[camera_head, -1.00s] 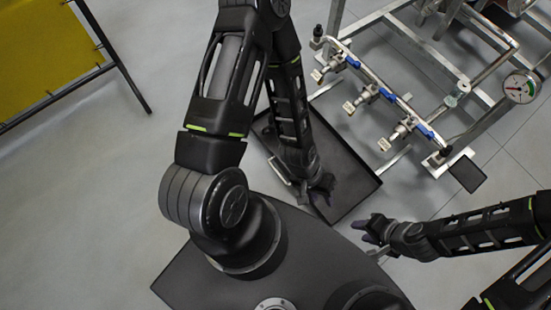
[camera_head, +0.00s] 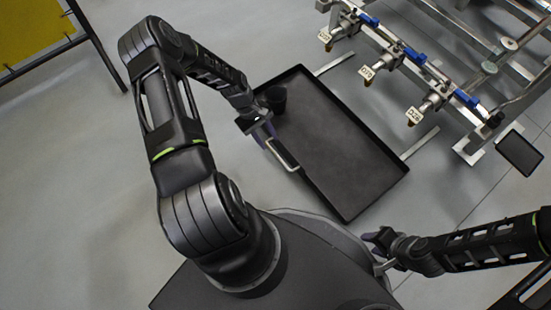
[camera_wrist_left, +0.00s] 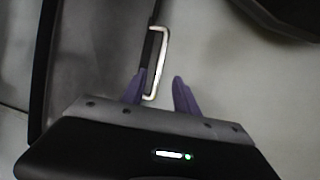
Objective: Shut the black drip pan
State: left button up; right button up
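The black drip pan (camera_head: 335,135) is a shallow rectangular tray, pulled out on rails below the pipe rack. A silver bar handle (camera_head: 284,155) is on its near left edge; the handle also shows in the left wrist view (camera_wrist_left: 163,60). My left gripper (camera_head: 264,138) is at the handle's upper end. In the left wrist view its purple fingers (camera_wrist_left: 160,90) are apart, with the handle's lower end between them, close to the left finger. I cannot tell whether they touch. My right gripper (camera_head: 374,246) is near my base, right of the pan's near corner; its fingers are unclear.
A black cup-like thing (camera_head: 275,99) stands in the pan's left corner. Valves with blue handles (camera_head: 414,55) and hanging tags line the metal rack beyond the pan. A yellow panel on a black frame (camera_head: 36,35) is at the upper left. Floor on the left is clear.

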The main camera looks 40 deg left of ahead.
aim_at(277, 156)
dwell(0.3)
pick_arm(q)
jog(key=b+x, duration=0.3)
jog(key=x, duration=0.4)
jog(key=shift+d+f, duration=0.15)
jog(key=shift+f, duration=0.25)
jog(key=shift+c, duration=0.3)
grip_shut()
dwell(0.8)
